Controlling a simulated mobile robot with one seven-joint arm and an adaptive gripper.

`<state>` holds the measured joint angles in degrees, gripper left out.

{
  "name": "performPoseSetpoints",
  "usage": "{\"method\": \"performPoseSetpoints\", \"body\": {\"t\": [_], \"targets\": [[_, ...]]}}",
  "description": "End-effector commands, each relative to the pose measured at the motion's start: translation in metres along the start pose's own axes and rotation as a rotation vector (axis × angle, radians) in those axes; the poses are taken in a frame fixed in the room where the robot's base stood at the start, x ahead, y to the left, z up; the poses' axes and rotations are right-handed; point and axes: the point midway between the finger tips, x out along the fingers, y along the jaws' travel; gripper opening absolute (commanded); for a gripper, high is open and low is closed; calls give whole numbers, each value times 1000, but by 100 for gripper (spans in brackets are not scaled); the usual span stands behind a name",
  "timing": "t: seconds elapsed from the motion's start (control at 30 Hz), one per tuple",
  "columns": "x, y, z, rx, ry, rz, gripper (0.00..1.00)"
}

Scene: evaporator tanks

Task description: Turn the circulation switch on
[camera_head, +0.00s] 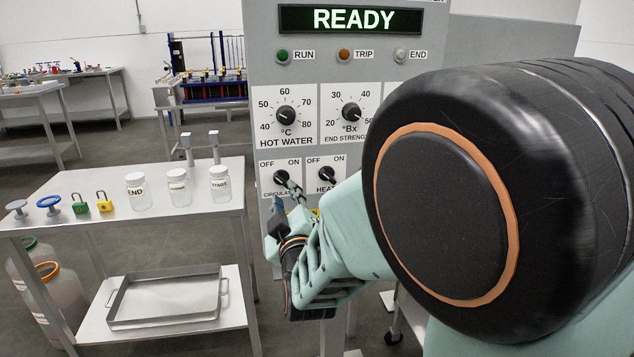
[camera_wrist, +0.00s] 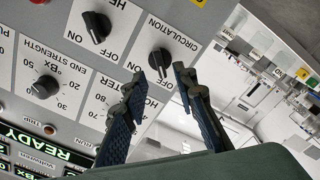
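The circulation switch is a black knob (camera_head: 281,178) on a white plate low on the grey control panel (camera_head: 262,120), with OFF and ON printed above it. My gripper (camera_head: 287,203) is just in front of it and partly covers its plate. In the wrist view the knob (camera_wrist: 160,58) lies ahead of and between the two fingertips of my gripper (camera_wrist: 158,82), which are apart with nothing held. Whether a fingertip touches the knob I cannot tell. Its pointer setting is not clear.
The heater switch (camera_head: 325,174) is close on the right, pointing toward OFF. Above are the hot water dial (camera_head: 287,116), end strength dial (camera_head: 351,113) and a READY display (camera_head: 351,19). A table (camera_head: 110,205) with jars (camera_head: 178,188) and padlocks (camera_head: 104,201) stands left.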

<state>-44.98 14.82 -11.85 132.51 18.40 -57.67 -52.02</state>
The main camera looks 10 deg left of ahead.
Motion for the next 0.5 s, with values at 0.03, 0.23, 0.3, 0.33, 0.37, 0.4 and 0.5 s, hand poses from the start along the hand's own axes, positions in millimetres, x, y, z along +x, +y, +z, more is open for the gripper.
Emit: {"method": "performPoseSetpoints", "body": {"t": [0.03,0.23,0.3,0.33,0.37,0.4,0.5], "targets": [[11,0,1,-1,-1,1,26],[40,0,0,0,-1,0,26],[48,0,0,0,-1,0,26],[50,0,1,0,-1,-1,26],[52,0,1,0,-1,-1,26],[54,0,1,0,-1,-1,26],[56,0,1,0,-1,-1,26]]}}
